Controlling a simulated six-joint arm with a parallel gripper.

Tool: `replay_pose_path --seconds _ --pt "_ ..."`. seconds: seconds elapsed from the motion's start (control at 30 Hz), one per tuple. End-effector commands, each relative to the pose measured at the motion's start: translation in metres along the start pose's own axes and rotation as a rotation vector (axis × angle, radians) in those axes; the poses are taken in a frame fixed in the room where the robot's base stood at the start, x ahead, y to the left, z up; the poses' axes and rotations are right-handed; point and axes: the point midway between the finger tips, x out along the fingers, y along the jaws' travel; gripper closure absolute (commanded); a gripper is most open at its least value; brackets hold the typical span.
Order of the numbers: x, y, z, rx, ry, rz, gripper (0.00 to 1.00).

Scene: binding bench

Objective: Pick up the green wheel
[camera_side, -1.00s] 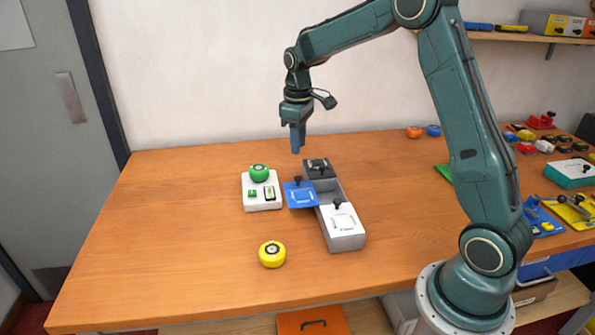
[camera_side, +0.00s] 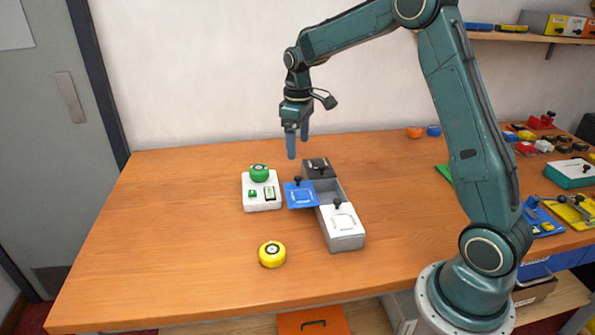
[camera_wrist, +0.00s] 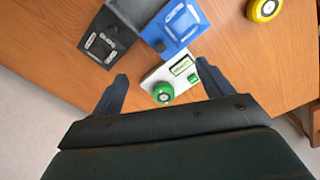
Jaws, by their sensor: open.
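The green wheel (camera_side: 259,173) is a round green knob-like piece at the back of a white block (camera_side: 262,204) on the bench. In the wrist view the green wheel (camera_wrist: 163,92) shows between my two fingers, beyond them, with the white block (camera_wrist: 175,69) above it in the picture. My gripper (camera_side: 298,147) is open and empty. It hangs above the bench, higher than the green wheel and to its right in the side view, touching nothing.
A long grey box (camera_side: 345,240) with black, blue and white lids stands right of the white block. The blue lid (camera_side: 301,194) sticks out toward the block. A yellow wheel (camera_side: 272,254) lies nearer the front. The bench's left side is clear.

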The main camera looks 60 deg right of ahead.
Motion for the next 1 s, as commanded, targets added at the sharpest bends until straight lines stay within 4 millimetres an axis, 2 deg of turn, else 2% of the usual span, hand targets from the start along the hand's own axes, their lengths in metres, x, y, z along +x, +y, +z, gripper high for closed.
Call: replay_pose_path --seconds 0.17,0.37,0.7,1.0 --pt "0.0 0.001 -0.002 -0.009 0.006 -0.004 0.21" --pt "0.001 0.009 -0.019 -0.083 0.049 -0.032 0.21" --pt "-0.001 0.036 -0.066 -0.387 0.218 -0.11 0.21" --pt "-0.004 0.057 -0.084 -0.652 0.345 -0.14 0.21"
